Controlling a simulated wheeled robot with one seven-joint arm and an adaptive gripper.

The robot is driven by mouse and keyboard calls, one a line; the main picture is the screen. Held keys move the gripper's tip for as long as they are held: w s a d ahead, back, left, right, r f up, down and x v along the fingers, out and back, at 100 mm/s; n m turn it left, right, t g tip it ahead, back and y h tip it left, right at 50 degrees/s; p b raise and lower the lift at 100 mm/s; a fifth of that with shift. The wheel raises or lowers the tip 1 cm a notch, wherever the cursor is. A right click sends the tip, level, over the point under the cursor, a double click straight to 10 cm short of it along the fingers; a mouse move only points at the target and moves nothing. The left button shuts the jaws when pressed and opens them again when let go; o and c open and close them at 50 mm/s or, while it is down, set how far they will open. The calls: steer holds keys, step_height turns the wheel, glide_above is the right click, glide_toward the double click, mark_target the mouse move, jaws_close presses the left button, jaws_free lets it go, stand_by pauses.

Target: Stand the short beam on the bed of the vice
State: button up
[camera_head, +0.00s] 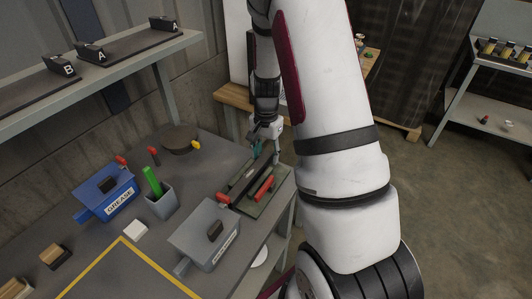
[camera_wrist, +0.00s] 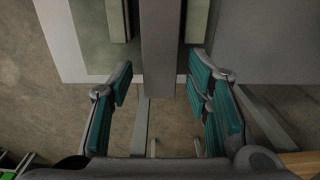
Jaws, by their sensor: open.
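A dark grey beam (camera_wrist: 158,45) runs lengthwise between the open fingers of my gripper (camera_wrist: 158,82) in the wrist view. A gap shows on each side of it, and its near end lies between the fingertips. In the head view the dark beam (camera_head: 254,178) lies along the green vice bed (camera_head: 272,203) at the bench's right end, with my gripper (camera_head: 264,146) at its far end. Pale green bars (camera_wrist: 118,20), apparently the vice jaws, flank the beam. I cannot tell whether the beam touches the bed.
A red bar (camera_head: 264,188) lies on the vice's right side. A grey box (camera_head: 205,238), a blue grease box (camera_head: 104,194) and a grey cup (camera_head: 161,200) with a green stick stand to the left. A shelf (camera_head: 100,70) hangs above the bench. The bench edge is just right of the vice.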

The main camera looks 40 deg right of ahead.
step_height(320, 180, up, 11)
step_height(320, 180, up, 8)
steer(key=f+n+t, duration=0.1)
steer(key=n, duration=0.2)
glide_above(256, 168)
steer(key=s+a+r+n+t, duration=0.1)
steer(key=s+a+r+n, duration=0.2)
steer(key=s, duration=0.3)
steer(key=s+a+r+n+t, duration=0.1)
steer(key=s+a+r+n, duration=0.2)
steer(key=s+a, duration=0.3)
steer(key=s+a+r+n, duration=0.3)
steer(key=s+a+n, duration=0.2)
steer(key=s, duration=0.3)
steer(key=shift+r+t, duration=0.35)
steer(key=shift+t, duration=0.05)
steer(key=shift+r, duration=0.1)
